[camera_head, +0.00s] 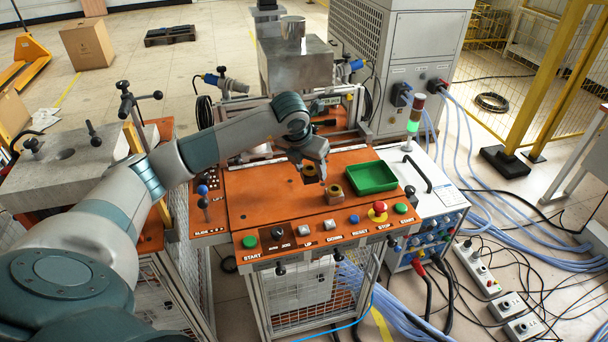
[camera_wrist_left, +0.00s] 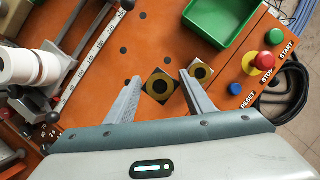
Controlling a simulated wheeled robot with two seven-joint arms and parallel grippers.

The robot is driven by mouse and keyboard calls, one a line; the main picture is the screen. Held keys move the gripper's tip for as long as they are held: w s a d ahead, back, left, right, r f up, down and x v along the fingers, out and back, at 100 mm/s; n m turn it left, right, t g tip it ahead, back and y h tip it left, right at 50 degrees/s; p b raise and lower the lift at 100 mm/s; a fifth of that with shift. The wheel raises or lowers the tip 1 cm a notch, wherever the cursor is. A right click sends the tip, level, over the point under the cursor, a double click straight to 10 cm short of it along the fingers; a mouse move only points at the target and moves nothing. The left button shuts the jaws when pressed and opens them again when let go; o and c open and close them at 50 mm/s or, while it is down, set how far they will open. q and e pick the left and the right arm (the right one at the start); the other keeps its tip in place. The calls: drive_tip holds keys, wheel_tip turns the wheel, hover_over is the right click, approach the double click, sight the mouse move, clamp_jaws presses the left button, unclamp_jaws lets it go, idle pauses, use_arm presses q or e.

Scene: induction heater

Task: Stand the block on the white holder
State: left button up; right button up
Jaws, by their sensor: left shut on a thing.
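A brass-coloured block with a round hole (camera_wrist_left: 159,84) sits between the fingers of my left gripper (camera_wrist_left: 160,78) in the left wrist view, over the orange table. In the head view the left gripper (camera_head: 311,171) is low over the middle of the table, shut on this block (camera_head: 310,168). A dark square shows around the block; I cannot tell whether it touches the table. A second, similar block (camera_head: 334,195) stands to the right, outside the fingers, also in the wrist view (camera_wrist_left: 202,72). White round pieces (camera_wrist_left: 30,68), perhaps the white holder, show at the wrist view's left. My right gripper is not in view.
A green tray (camera_head: 371,178) lies on the orange table (camera_head: 270,207), right of the second block. Buttons, including a red stop button (camera_head: 379,207), line the front edge. A ruler (camera_wrist_left: 88,62) runs along the table's side. A metal unit (camera_head: 296,66) stands behind.

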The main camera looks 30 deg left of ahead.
sight(304, 178)
use_arm(q)
drive_tip(key=shift+a+f, duration=0.55)
drive_tip(key=shift+a, duration=0.35)
wheel_tip(304, 178, down, 3)
drive_tip(key=p, duration=0.2)
drive_tip(key=shift+s+f+p, duration=0.1)
drive_tip(key=shift+f+p, duration=0.1)
drive_tip(key=shift+p, duration=0.1)
drive_tip(key=shift+f, duration=0.25)
drive_tip(key=shift+f, duration=0.15)
drive_tip(key=o, duration=1.4)
